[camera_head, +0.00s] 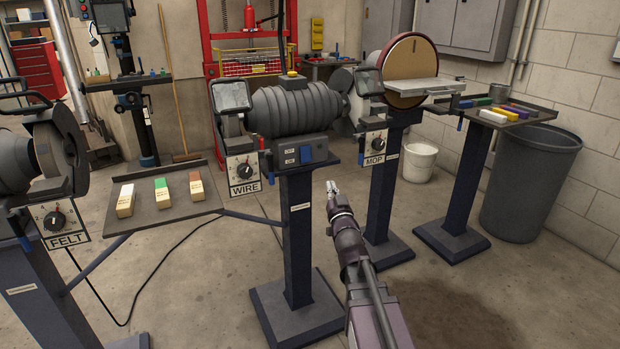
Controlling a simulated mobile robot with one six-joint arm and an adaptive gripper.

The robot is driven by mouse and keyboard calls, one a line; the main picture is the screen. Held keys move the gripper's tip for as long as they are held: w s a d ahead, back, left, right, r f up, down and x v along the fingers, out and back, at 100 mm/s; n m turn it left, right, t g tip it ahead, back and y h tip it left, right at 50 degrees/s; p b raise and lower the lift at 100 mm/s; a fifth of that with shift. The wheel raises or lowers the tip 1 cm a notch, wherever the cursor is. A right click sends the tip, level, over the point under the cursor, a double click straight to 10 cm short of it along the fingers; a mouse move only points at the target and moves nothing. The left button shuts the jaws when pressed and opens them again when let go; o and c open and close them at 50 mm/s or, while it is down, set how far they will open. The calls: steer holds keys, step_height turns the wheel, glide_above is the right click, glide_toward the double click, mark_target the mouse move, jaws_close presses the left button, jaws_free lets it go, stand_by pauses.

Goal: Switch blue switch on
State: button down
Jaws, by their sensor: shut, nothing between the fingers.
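A small blue lever (333,160) shows at the base's right end. My gripper (331,186) is shut and empty, in the air below and right of the blue fitting. It appears apart from the grinder and its column.
A tray (155,220) with three bars juts out at left. Dark columns (298,230) stand on floor plates. Bare floor lies between.

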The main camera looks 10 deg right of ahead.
steer(key=f+n+t+y+b, duration=0.1)
steer(key=b, duration=0.1)
steer(key=s+a+n+t+y+b, duration=0.1)
steer(key=y+b, duration=0.1)
steer(key=b, duration=0.1)
steer(key=s+f+n+t+y+b, duration=0.1)
steer(key=y+b, duration=0.1)
steer(key=shift+s+a+f+n, duration=0.15)
steer(key=shift+a+f+n, duration=0.15)
steer(key=shift+f, duration=0.05)
steer(key=shift+y, duration=0.4)
steer(key=shift+r, duration=0.1)
